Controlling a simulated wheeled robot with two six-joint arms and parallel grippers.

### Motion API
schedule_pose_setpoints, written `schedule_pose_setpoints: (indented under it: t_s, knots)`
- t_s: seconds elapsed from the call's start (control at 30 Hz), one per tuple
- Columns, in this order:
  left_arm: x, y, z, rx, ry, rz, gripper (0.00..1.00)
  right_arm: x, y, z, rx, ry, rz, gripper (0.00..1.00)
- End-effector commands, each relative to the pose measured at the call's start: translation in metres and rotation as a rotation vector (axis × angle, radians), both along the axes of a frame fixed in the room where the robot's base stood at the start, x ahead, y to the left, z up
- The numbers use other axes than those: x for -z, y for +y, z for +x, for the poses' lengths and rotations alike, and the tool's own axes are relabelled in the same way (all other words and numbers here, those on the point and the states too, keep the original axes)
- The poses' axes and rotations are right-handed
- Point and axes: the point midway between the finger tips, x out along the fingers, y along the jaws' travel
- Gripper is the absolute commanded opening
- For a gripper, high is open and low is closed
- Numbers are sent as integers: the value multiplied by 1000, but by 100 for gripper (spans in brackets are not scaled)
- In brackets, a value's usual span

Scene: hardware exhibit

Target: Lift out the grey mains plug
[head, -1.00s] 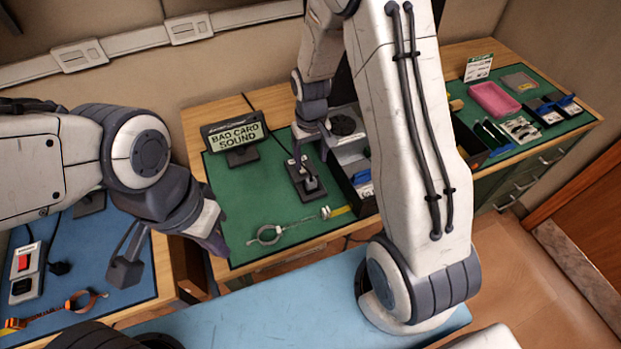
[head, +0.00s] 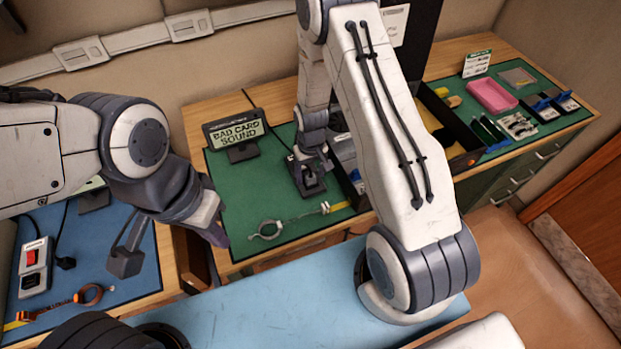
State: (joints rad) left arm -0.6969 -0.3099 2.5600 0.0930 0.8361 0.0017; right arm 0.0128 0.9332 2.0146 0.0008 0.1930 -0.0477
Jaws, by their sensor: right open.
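A dark socket block (head: 298,188) stands on the green mat in the middle of the head view. A small dark grey plug (head: 311,183) appears seated in its top; its upper part is hidden by my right gripper. My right gripper (head: 312,168) points down at the plug from above, its jaws open and close around or beside it; I cannot tell if they touch it. My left gripper (head: 215,236) hangs empty-looking in front of the green mat's left edge, and the picture does not show its jaw opening clearly.
A "BAD CARD SOUND" sign (head: 236,131) stands left of the block. A dark tray (head: 357,190) stands close on the right.

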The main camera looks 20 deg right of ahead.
Motion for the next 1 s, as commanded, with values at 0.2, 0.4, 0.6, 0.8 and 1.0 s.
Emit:
schedule_pose_setpoints:
  t_s: [0.2,0.4,0.6,0.8,1.0]
  knots:
    - [0,0,0,0,0,0,0,0,0,0,0,0,0,11]
    - [0,0,0,0,0,0,0,0,0,0,0,1,0,5]
    - [1,0,0,0,0,0,0,-3,0,0,0,0,0,5]
    - [7,0,0,0,0,0,0,-16,0,0,0,-2,0,5]
    - [18,0,0,1,0,0,0,-45,-9,-3,6,-4,-1,5]
